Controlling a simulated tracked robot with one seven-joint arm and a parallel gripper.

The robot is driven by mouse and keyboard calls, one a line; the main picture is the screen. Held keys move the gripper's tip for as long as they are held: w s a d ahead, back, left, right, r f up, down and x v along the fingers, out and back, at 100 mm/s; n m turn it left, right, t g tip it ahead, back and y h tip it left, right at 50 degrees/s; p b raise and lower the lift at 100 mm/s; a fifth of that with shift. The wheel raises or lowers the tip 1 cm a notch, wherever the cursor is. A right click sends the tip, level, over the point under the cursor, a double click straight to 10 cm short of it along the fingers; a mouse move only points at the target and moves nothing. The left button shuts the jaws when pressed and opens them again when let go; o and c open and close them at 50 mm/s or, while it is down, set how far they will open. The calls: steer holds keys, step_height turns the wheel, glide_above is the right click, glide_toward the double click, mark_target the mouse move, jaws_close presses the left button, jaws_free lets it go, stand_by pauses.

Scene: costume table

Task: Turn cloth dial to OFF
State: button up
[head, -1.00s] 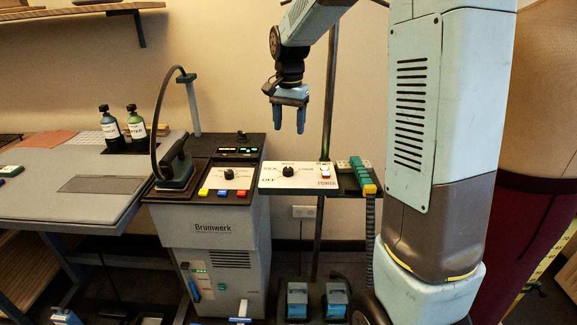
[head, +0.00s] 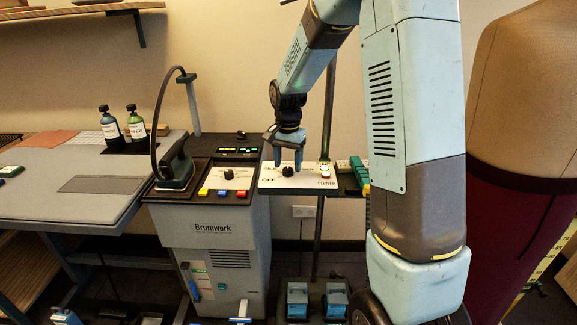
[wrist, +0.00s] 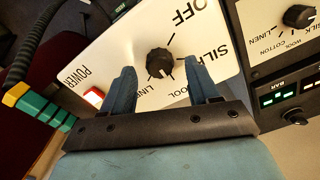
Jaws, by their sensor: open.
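The black cloth dial (head: 288,170) sits on a white panel (head: 268,187) right of the ironing station. The wrist view shows this dial (wrist: 159,60) with OFF, SILK and partly hidden WOOL and LINEN labels around it; the lettering appears upside down. I cannot clearly tell which label its pointer faces. My gripper (head: 288,160) points down just above the dial, open and empty. In the wrist view, my gripper's two blue fingertips (wrist: 160,66) stand on either side of the dial; contact with it does not show.
A red power switch (head: 325,170) is on the same panel, right of the dial. A green block with a yellow end (wrist: 35,107) lies beside the panel. A second dial (head: 229,175) is on the Brumwerk station, near the iron (head: 175,168). The space above the panel is otherwise clear.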

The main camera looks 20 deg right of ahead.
steer(key=shift+f, duration=0.8)
steer(key=c, duration=1)
